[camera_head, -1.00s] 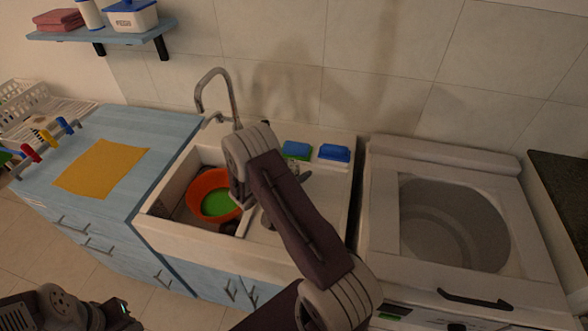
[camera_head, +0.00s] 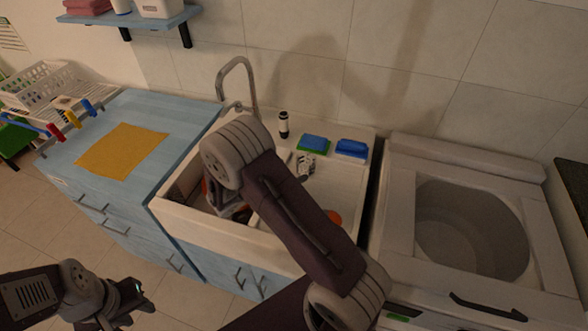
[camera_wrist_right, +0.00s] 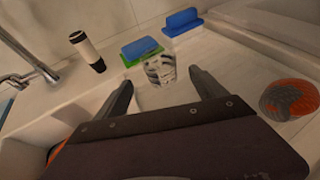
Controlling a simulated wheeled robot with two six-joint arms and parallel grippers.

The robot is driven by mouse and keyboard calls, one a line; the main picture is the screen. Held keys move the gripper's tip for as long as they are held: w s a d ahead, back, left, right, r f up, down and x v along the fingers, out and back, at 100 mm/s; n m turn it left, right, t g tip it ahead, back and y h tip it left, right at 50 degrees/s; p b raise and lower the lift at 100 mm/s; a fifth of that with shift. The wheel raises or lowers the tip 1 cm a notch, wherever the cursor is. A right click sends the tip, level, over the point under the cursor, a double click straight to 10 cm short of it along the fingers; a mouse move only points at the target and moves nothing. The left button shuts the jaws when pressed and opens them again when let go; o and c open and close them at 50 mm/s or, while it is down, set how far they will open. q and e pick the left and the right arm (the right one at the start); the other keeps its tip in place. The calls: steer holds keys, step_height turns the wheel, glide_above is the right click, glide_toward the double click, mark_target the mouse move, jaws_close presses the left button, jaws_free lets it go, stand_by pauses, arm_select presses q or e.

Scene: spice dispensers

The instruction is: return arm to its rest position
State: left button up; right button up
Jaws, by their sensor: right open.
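My right arm reaches over the sink (camera_head: 190,228) in the head view, and its own links hide its fingers there. In the right wrist view my right gripper (camera_wrist_right: 161,80) is open, with nothing between its fingers. A patterned clear container (camera_wrist_right: 160,69) stands just beyond the fingertips in that view; I cannot tell whether they touch. My left gripper (camera_head: 125,298) is low at the left in the head view, over the floor and away from the counter. Its finger opening is not clear.
The tap (camera_head: 251,80) rises at the back. An orange round item (camera_wrist_right: 289,99) lies right. A washing machine (camera_head: 400,200) stands right.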

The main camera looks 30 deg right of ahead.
stand_by(0.4)
step_height(320, 180, up, 5)
steer(key=d+m, duration=0.2)
steer(key=d, duration=0.1)
steer(key=s+m+g+y, duration=0.35)
steer(key=s+m, duration=0.25)
steer(key=s, duration=0.5)
steer(key=s+a+f+m+y, duration=0.1)
steer(key=s+a+m+y, duration=0.1)
steer(key=a+m+y, duration=0.1)
steer(key=s+a+f+m+y, duration=0.2)
steer(key=s+a+m+y, duration=0.1)
steer(key=a, duration=0.4)
steer(key=s+a+f+m+y, duration=0.1)
steer(key=s+a+m+y, duration=0.1)
steer(key=a+m, duration=0.3)
steer(key=shift+s+f+m+y, duration=0.2)
steer(key=shift+m+y, duration=0.1)
steer(key=shift+y, duration=0.15)
steer(key=shift+w+a+f+m+t+y, duration=0.1)
steer(key=shift+w+a+m+t+y, duration=0.15)
steer(key=shift+w+a+m, duration=0.25)
steer(key=shift+w+a+f+m+t+y, duration=0.15)
steer(key=shift+w+a+m+t, duration=0.1)
steer(key=shift+w+m, duration=0.35)
steer(key=shift+r, duration=0.1)
